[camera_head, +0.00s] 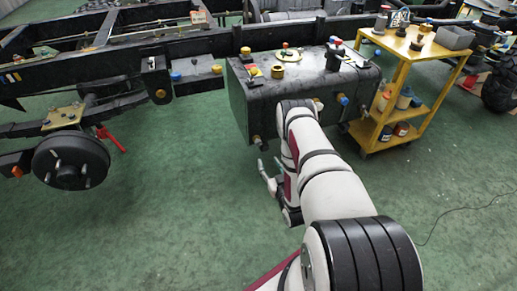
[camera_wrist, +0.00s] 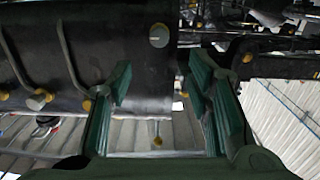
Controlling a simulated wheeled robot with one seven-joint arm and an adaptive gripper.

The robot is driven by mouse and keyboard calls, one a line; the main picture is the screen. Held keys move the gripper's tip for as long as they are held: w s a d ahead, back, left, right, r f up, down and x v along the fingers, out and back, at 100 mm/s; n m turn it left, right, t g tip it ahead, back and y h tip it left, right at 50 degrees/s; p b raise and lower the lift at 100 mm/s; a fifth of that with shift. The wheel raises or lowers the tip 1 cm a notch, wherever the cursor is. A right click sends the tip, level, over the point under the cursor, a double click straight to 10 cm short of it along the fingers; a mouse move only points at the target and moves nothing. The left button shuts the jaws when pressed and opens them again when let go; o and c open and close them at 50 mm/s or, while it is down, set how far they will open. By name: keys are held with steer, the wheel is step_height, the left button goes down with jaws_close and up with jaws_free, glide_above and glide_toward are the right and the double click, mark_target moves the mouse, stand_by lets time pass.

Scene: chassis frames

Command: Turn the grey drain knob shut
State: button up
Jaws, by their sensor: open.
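The black tank (camera_head: 235,105) hangs on the chassis frame, and its dark wall (camera_wrist: 100,45) fills the upper left of the wrist view. A small grey-and-brass fitting (camera_head: 257,141) sits low on the tank's front, above my gripper; it may be the drain knob. In the wrist view, a round grey knob with a brass rim (camera_wrist: 158,36) shows beyond the fingers, and a grey-and-brass one (camera_wrist: 38,100) lies at left. I cannot tell which is the drain knob.
A yellow cart (camera_head: 397,75) with bottles and parts stands right of the tank. A wheel hub (camera_head: 70,160) and red stand (camera_head: 110,138) are at left. Yellow and red fittings sit on the tank top. A small brass-coloured fitting (camera_wrist: 157,141) shows between the fingers. Green floor is clear in front.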

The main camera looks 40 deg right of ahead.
mark_target(259, 144)
steer(key=b+x, duration=0.1)
steer(key=x, duration=0.3)
steer(key=b+x, duration=0.2)
steer(key=x, duration=0.2)
steer(key=b+x, duration=0.1)
steer(key=x, duration=0.4)
steer(key=shift+f, duration=0.25)
jaws_close()
